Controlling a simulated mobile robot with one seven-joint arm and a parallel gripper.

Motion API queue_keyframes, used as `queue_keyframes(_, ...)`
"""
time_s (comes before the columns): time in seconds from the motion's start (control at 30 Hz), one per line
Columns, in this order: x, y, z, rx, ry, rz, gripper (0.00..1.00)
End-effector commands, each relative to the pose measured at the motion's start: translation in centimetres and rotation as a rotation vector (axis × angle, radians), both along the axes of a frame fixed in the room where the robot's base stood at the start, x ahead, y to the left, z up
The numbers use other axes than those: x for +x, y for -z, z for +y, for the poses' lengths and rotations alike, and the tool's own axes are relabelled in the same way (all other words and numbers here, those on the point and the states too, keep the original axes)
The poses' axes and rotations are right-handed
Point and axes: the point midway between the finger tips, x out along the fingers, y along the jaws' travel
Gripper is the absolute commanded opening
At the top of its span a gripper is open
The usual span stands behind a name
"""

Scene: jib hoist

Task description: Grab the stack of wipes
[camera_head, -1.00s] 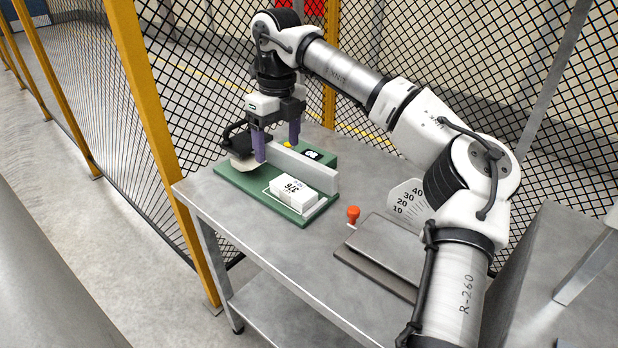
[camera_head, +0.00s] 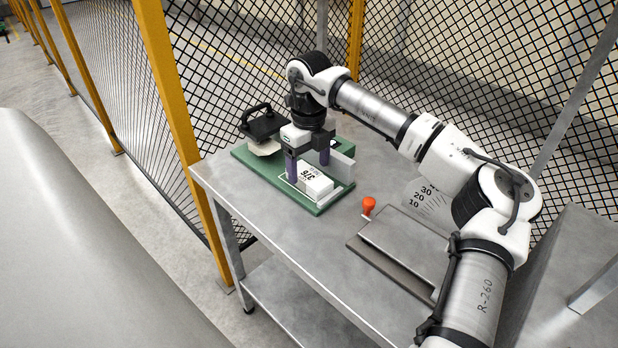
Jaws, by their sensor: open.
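A pale, cloth-like pad (camera_head: 265,148) lies on the green board under a black handled piece (camera_head: 262,122). It looks like the stack of wipes, but I cannot tell for certain. A white block (camera_head: 316,184) with dark printed figures lies in a white outline at the front right of the same board. My gripper (camera_head: 308,171) points down over the board, to the right of the pad. Its purple fingers are apart, at the far end of the white block. It holds nothing that I can see. The fingers partly hide the block; contact with it cannot be made out.
The green board (camera_head: 249,157) sits at the far left of a grey metal table (camera_head: 262,217). A grey upright plate (camera_head: 343,168) stands behind the block. An orange knob (camera_head: 369,205) and a flat grey plate (camera_head: 405,245) are to the right. Mesh fencing (camera_head: 245,65) closes the back.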

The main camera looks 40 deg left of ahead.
Motion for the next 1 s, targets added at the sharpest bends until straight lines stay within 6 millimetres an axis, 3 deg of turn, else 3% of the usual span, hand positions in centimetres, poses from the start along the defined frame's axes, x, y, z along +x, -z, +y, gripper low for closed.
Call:
queue_keyframes(0.2,-0.1,2.7,-0.1,-0.001,-0.001,0.002,0.73)
queue_keyframes(0.47,0.0,2.9,0.0,0.001,0.000,0.000,0.73)
queue_keyframes(0.83,0.0,2.9,0.0,0.000,0.000,0.001,0.24)
queue_keyframes(1.0,0.0,2.9,0.0,0.001,0.000,0.000,0.23)
